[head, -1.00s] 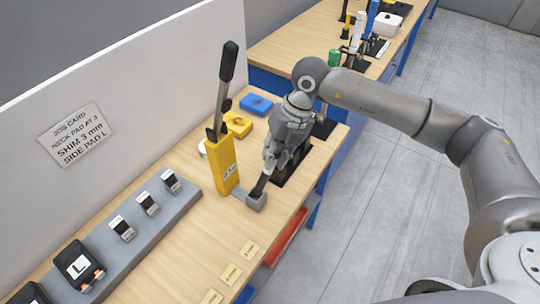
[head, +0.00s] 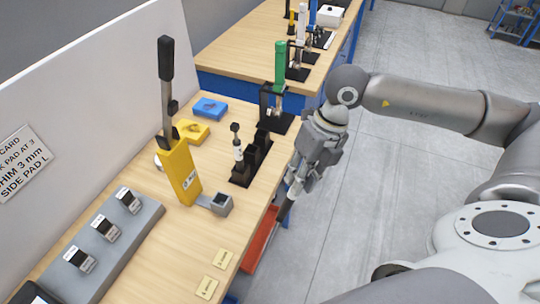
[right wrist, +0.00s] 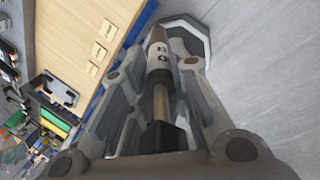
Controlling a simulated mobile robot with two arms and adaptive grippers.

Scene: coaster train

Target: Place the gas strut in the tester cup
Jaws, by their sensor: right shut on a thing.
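My right gripper (head: 299,180) is shut on a slim strut (head: 284,209), which hangs tilted, dark end down, past the table's front edge. In the right wrist view the strut (right wrist: 159,62) lies between the fingers (right wrist: 158,95), with a pale marked body, a thin rod and a black block at its near end. The yellow tester (head: 182,172) with its upright black lever stands on the table. Its grey square cup (head: 222,209), at the end of a short arm, looks empty with a dark opening. The gripper is right of the cup, apart from it. My left gripper is out of view.
A black rack (head: 246,176) holding a similar small strut (head: 237,145) stands behind the cup. A green cylinder (head: 280,62) stands in a black holder behind it. Blue (head: 210,108) and yellow (head: 193,132) blocks lie further left. A red bin (head: 260,240) shows below the table edge.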

